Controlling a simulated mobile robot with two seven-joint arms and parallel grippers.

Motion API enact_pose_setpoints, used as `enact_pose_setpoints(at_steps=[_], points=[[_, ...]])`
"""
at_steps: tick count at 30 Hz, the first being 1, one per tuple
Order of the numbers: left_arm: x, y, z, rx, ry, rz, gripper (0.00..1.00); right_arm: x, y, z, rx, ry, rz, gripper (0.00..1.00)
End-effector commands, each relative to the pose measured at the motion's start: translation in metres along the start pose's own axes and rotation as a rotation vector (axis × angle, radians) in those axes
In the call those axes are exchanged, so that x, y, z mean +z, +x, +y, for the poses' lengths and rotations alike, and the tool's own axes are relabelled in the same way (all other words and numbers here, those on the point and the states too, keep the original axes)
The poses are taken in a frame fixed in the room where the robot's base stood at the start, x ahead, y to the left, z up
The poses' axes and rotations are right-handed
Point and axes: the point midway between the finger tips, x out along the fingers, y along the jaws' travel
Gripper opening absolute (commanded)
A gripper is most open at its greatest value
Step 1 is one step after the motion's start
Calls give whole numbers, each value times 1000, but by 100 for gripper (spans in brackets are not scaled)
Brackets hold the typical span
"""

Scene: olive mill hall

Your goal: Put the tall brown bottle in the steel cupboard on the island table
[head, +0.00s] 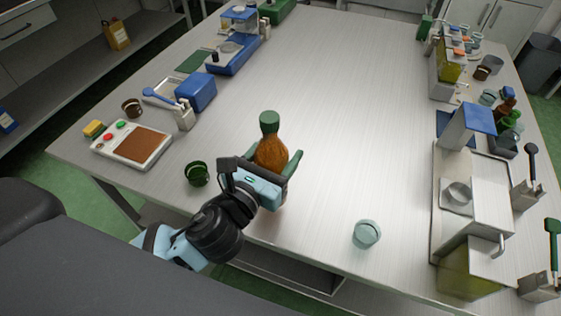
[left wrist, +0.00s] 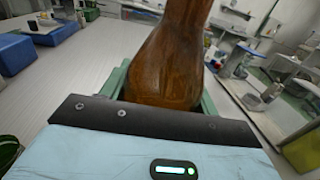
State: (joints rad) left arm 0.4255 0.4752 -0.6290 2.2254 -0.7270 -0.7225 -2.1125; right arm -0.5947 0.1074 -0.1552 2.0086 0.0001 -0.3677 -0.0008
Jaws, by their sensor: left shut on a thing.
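The tall brown bottle (head: 271,153) has a green cap and is upright or nearly so. My left gripper (head: 270,163) is shut on it, with one green finger on each side of its body. In the left wrist view the bottle (left wrist: 170,55) fills the middle between the fingers, and its cap is out of the picture. The island table (head: 330,110) lies under the gripper, which is over its near part. The bottle's base is hidden, so I cannot tell whether it touches the top. My right gripper is not in view.
A dark green cup (head: 197,173) stands just left of the gripper. A pale glass jar (head: 367,234) stands to the right near the front edge. A pale cupboard (head: 497,18) stands beyond. The table's middle is clear.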

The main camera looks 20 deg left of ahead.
Motion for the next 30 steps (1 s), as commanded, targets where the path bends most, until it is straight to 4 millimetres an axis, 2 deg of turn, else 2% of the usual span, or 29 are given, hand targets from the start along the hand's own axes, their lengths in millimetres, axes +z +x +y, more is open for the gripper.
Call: enact_pose_setpoints(at_steps=[7, 12, 15, 27, 28, 30], points=[[3, 8, -7, -2, -3, -8, 9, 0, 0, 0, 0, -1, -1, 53], [-27, 6, -6, -1, -3, 1, 9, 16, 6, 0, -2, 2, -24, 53], [-34, 6, -6, -1, -2, -2, 9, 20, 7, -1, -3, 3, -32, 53], [-36, 7, -6, -2, 0, -6, 9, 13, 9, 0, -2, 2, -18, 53], [-38, 6, -6, -1, 0, 0, 62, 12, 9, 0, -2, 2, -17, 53], [-38, 6, -6, -1, 0, 0, 71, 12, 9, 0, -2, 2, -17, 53]])
